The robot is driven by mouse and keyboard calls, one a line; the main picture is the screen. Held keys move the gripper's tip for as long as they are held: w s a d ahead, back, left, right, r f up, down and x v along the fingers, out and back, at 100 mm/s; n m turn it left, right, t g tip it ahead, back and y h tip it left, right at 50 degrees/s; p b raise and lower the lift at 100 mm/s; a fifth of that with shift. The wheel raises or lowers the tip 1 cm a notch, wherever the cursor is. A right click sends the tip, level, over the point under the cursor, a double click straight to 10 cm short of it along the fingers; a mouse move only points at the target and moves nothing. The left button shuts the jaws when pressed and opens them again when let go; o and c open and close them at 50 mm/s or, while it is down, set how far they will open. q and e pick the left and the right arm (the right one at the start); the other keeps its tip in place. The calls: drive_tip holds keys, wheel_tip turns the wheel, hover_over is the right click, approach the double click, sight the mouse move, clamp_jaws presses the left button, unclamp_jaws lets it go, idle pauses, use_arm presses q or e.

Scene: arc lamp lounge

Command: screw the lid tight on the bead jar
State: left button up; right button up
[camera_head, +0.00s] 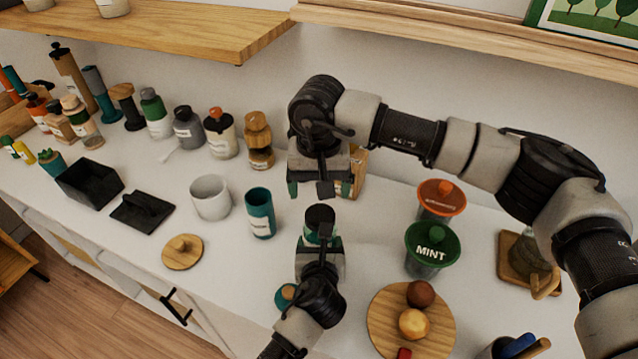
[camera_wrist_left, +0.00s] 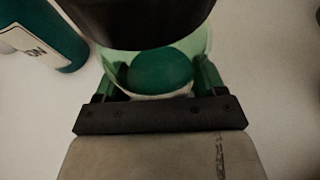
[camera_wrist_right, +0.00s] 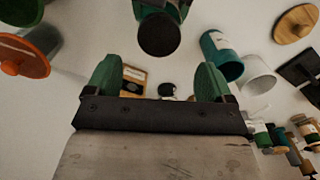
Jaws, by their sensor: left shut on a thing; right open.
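The bead jar stands between the fingers of my left gripper (camera_head: 320,240). In the left wrist view the jar (camera_wrist_left: 155,72) has a clear greenish wall with a dark green mass inside. A black lid (camera_head: 320,216) sits on top of it and also shows in the left wrist view (camera_wrist_left: 135,20) and the right wrist view (camera_wrist_right: 159,36). I cannot tell how tightly it sits. My left gripper is shut on the jar body below the lid. My right gripper (camera_head: 323,189) is open and empty, pointing down above and slightly behind the lid.
A teal canister (camera_head: 259,214) and a white mug (camera_head: 210,197) stand left of the jar. A green MINT-lidded container (camera_head: 431,246) and an orange-lidded one (camera_head: 441,198) stand right. A round wooden board (camera_head: 384,336) holds balls in front. Bottles line the back left.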

sight(319, 214)
drive_tip(key=shift+f, duration=4)
drive_tip(key=shift+c, duration=0.3)
drive_tip(key=c, duration=0.9)
drive_tip(key=shift+o, duration=0.2)
drive_tip(key=m, duration=0.6)
drive_tip(key=shift+m, duration=0.4)
drive_tip(key=o, duration=1)
drive_tip(key=shift+r, duration=2.3)
